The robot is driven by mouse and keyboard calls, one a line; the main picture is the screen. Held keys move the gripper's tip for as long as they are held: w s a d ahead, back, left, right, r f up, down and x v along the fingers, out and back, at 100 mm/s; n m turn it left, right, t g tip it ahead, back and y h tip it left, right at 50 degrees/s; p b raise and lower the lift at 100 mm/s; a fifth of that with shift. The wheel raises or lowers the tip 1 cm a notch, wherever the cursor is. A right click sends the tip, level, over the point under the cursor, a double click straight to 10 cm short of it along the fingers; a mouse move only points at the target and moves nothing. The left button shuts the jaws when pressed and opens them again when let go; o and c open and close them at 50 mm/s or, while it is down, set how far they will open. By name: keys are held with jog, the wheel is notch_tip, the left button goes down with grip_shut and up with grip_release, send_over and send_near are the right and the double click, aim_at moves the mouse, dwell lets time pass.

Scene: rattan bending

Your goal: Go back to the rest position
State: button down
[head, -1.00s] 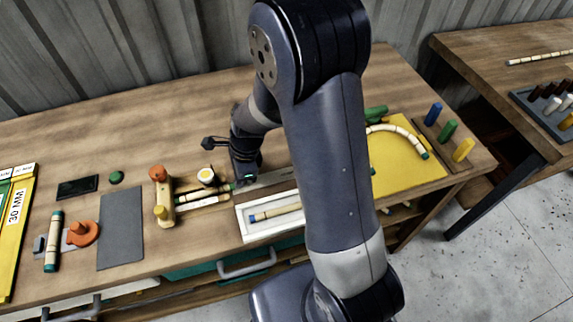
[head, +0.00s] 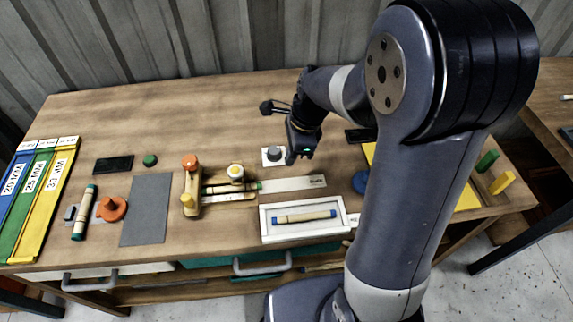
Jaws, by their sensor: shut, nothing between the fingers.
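My gripper (head: 300,155) hangs above the back middle of the workbench (head: 230,112) in the head view, pointing down. Its fingers look closed and I see nothing held in them. It is close to a grey knob on a small white plate (head: 273,156), just to its left in the picture; I cannot tell the height between them. My upper arm covers much of the right part of the bench.
A white tray (head: 263,222) holds a blue-ended rattan piece (head: 305,216). An orange-and-wood jig (head: 190,185) stands left of it. A grey mat (head: 146,208) and labelled strips (head: 45,200) lie further left. Green and yellow pegs (head: 501,182) stand right. The back left is clear.

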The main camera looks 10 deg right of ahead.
aim_at(265, 187)
jog(key=shift+d+r, duration=0.15)
jog(key=shift+r, duration=0.2)
jog(key=x, duration=0.9)
jog(key=shift+f, duration=0.3)
jog(key=a, duration=0.3)
jog(key=shift+a+f, duration=0.25)
jog(key=shift+a, duration=0.4)
jog(key=shift+d, duration=0.1)
